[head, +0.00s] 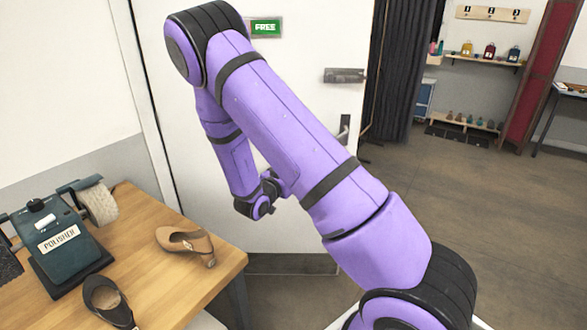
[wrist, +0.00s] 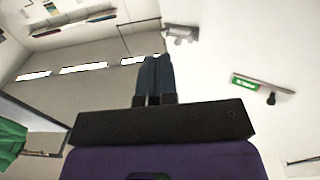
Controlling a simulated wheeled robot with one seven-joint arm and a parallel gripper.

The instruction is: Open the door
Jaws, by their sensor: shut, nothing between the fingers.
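The white door (head: 303,54) stands behind my purple arm in the head view, with a dark kickplate (head: 290,263) at its foot. A green FREE sign (head: 265,27) is near its top. A grey lock case (head: 344,75) and a dark lever handle (head: 343,130) are near its right edge; my arm partly covers the door. I cannot tell whether the door is ajar. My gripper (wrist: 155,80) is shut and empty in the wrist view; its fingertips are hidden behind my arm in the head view. I see no contact with the handle.
A wooden table (head: 218,262) at the left holds a polisher (head: 57,242), a tan shoe (head: 185,243) and a dark shoe (head: 107,300). A dark curtain (head: 398,65) hangs right of the door. Open floor (head: 440,200) lies to the right, before shelves (head: 485,61).

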